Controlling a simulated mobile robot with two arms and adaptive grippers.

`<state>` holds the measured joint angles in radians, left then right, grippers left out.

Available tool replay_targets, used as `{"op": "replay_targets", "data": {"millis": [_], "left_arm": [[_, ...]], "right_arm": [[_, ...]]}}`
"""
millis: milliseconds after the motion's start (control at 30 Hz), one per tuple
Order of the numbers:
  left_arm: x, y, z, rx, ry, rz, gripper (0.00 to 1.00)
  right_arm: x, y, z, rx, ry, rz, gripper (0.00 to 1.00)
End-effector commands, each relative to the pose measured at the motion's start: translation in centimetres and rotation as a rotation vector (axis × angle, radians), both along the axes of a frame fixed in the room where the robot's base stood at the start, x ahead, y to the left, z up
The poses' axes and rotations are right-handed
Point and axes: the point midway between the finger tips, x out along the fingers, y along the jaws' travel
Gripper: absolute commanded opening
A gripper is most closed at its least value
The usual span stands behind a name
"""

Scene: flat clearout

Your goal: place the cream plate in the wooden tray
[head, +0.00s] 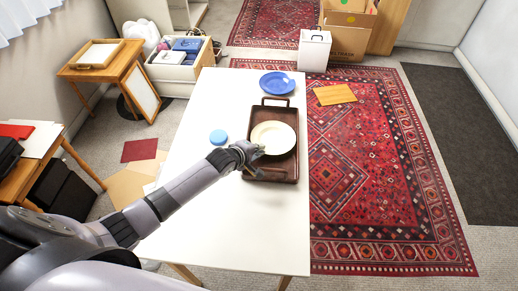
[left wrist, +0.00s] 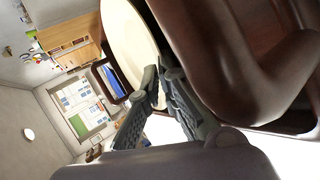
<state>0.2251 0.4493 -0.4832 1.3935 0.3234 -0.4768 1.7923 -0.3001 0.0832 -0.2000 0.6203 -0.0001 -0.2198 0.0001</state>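The cream plate (head: 273,137) is over the dark brown wooden tray (head: 285,174) on the white table, inside the tray's outline. I cannot tell whether its underside touches the tray floor. My left gripper (head: 259,153) is at the plate's near left rim. In the left wrist view the fingertips (left wrist: 159,74) are close together at the edge of the plate (left wrist: 125,40), with the rim seemingly pinched between them. The tray's brown wall (left wrist: 225,50) fills the right of that view. My right gripper is not in view.
A blue plate (head: 277,83) lies beyond the tray at the table's far end. A light blue round object (head: 218,137) sits left of the tray. The near part of the white table (head: 240,230) is clear.

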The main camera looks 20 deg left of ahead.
Motion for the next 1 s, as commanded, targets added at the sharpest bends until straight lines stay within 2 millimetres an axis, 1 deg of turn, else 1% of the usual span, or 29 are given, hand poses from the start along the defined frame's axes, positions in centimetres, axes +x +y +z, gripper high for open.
{"op": "replay_targets", "data": {"millis": [167, 200, 333, 567, 667, 833, 1000], "left_arm": [[0.0, -0.1, -0.1, -0.002, -0.002, 0.000, 0.00], [0.0, 0.0, -0.2, -0.001, 0.000, 0.001, 0.05], [0.0, 0.0, -0.1, 0.000, 0.001, 0.000, 0.13], [0.0, 0.0, -0.1, 0.000, 0.000, 0.000, 0.13], [0.0, 0.0, 0.2, 0.000, 0.000, 0.000, 0.13], [-1.3, 0.2, 0.8, -0.002, 0.001, -0.001, 0.13], [-3.6, 0.8, 2.6, -0.002, 0.000, -0.001, 0.13]], "right_arm": [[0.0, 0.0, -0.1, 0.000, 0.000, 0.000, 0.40], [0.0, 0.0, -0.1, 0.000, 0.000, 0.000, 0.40], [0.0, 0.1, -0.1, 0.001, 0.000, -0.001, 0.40], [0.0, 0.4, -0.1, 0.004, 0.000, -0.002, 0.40], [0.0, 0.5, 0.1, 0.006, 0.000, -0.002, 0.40], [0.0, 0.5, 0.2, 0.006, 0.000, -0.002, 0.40], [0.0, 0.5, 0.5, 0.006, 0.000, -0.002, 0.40]]}}
